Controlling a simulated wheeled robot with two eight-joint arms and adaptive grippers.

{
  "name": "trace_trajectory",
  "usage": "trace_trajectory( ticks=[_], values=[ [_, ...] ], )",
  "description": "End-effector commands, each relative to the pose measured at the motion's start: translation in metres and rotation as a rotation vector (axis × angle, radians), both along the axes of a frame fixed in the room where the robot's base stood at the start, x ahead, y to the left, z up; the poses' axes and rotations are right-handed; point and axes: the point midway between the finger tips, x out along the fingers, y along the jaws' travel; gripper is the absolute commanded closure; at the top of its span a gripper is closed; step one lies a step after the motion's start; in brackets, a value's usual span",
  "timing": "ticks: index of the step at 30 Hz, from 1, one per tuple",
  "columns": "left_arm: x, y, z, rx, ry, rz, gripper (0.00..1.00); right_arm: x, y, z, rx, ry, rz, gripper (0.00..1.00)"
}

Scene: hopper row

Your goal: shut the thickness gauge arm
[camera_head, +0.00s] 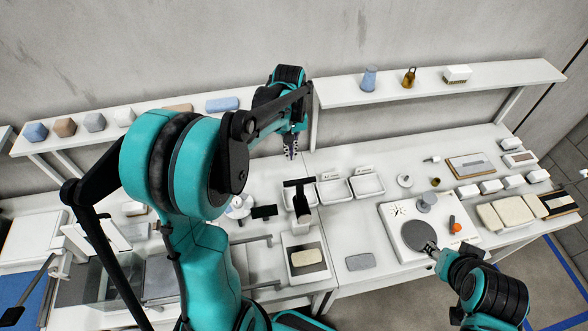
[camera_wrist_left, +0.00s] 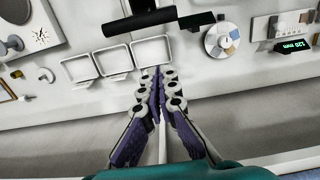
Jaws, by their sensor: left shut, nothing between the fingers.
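The thickness gauge seems to be the device at the middle front of the bench, with a pale block on its dark base plate (camera_head: 290,241). Its arm (camera_head: 302,205) stands raised, with a black crossbar (camera_head: 298,182) at the top. A black bar, likely the same one, shows in the left wrist view (camera_wrist_left: 150,20). My left gripper (camera_head: 291,155) is shut and empty, behind and above the crossbar and apart from it; its fingertips meet in the wrist view (camera_wrist_left: 157,74). My right gripper (camera_head: 431,248) is by a dark grey disc (camera_head: 417,233); its finger opening is unclear.
Open white trays (camera_head: 366,186) stand right of the raised arm. A dial with coloured segments (camera_head: 238,207) and a small black display (camera_head: 264,212) are left of it. A wall shelf (camera_head: 420,87) runs behind. A grey block (camera_head: 360,262) lies right of the gauge.

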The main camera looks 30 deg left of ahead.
Motion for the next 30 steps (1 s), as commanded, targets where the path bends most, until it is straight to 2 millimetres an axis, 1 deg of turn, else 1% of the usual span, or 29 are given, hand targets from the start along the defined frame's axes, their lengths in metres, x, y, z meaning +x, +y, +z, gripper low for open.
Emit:
trace_trajectory(
  ticks=[1, 3, 9, 10, 11, 13, 18, 30],
  values=[
    [0.0, 0.0, -0.011, 0.0, 0.0, 0.0, 1.0, 0.0, 0.0, 0.001, 0.0, 0.0, 0.0, 0.6],
    [0.0, -0.001, -0.026, 0.001, -0.001, -0.001, 1.0, 0.0, 0.0, 0.002, 0.0, 0.0, 0.0, 0.6],
    [-0.001, -0.002, -0.068, 0.001, -0.001, -0.001, 1.0, 0.0, 0.0, 0.004, 0.0, 0.0, 0.0, 0.6],
    [-0.003, -0.003, -0.07, 0.0, -0.001, -0.002, 1.0, 0.0, 0.0, 0.005, 0.0, 0.0, 0.0, 0.6],
    [-0.009, -0.007, -0.064, 0.0, -0.001, -0.004, 1.0, 0.0, 0.0, 0.009, 0.0, 0.0, 0.0, 0.6],
    [-0.017, -0.014, -0.059, 0.0, -0.001, -0.004, 1.0, 0.0, 0.0, 0.013, 0.0, 0.0, 0.0, 0.6],
    [-0.029, -0.022, -0.054, 0.001, -0.001, -0.002, 1.0, 0.0, 0.0, 0.017, 0.0, 0.0, 0.0, 0.6],
    [-0.031, -0.024, -0.054, 0.001, -0.002, -0.002, 1.0, 0.0, 0.0, 0.017, 0.0, 0.0, 0.0, 0.6]
  ],
)
